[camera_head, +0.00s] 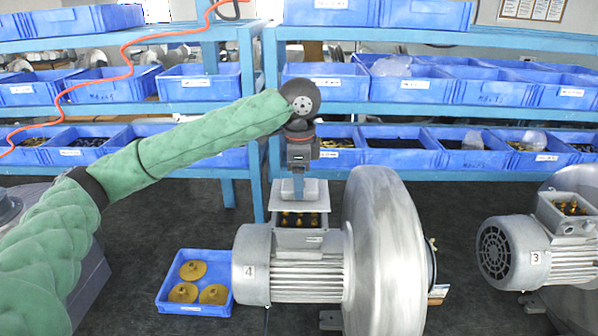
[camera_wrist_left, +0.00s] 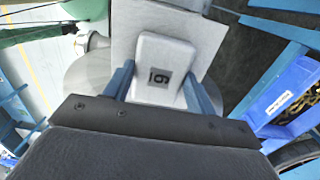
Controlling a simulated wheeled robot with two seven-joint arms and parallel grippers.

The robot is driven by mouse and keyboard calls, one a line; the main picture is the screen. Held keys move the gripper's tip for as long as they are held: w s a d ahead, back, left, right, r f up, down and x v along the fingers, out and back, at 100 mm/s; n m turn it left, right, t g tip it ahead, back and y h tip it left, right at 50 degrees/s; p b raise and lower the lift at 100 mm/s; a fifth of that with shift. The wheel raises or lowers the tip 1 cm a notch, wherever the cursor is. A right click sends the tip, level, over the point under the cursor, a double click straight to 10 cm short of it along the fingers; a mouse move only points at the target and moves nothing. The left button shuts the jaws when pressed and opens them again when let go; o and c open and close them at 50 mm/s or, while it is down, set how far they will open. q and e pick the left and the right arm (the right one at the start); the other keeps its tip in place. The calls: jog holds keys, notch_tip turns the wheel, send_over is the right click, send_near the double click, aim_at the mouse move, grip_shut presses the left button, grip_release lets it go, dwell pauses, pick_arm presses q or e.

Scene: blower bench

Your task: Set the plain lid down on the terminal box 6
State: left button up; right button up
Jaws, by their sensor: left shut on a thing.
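My left gripper (camera_head: 298,192) is shut on the raised block of a light grey square lid (camera_head: 279,203). In the left wrist view the fingers (camera_wrist_left: 158,88) grip both sides of that block, and the lid's plate (camera_wrist_left: 205,35) spreads around it. The block carries a dark square mark that reads like a 6 or a 9. The lid is over the open terminal box (camera_head: 298,238) of the grey blower motor marked 4 (camera_head: 310,275). Brass terminals show below the lid's front edge, so the box is not closed. I see no 6 on this motor. My right gripper is not in view.
A blue tray (camera_head: 193,308) with brass discs lies left of the motor. The big fan housing (camera_head: 385,255) rises close to the right of the box. Another motor marked 3 (camera_head: 530,255) with an open terminal box stands at right. Shelves of blue bins (camera_head: 425,85) line the back.

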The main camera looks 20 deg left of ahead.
pick_arm(q)
notch_tip(320, 180, down, 2)
jog(key=shift+f, duration=1)
jog(key=shift+s, duration=0.1)
dwell(0.8)
jog(key=shift+f, duration=0.45)
dwell(0.4)
jog(key=shift+f, duration=0.45)
dwell(0.6)
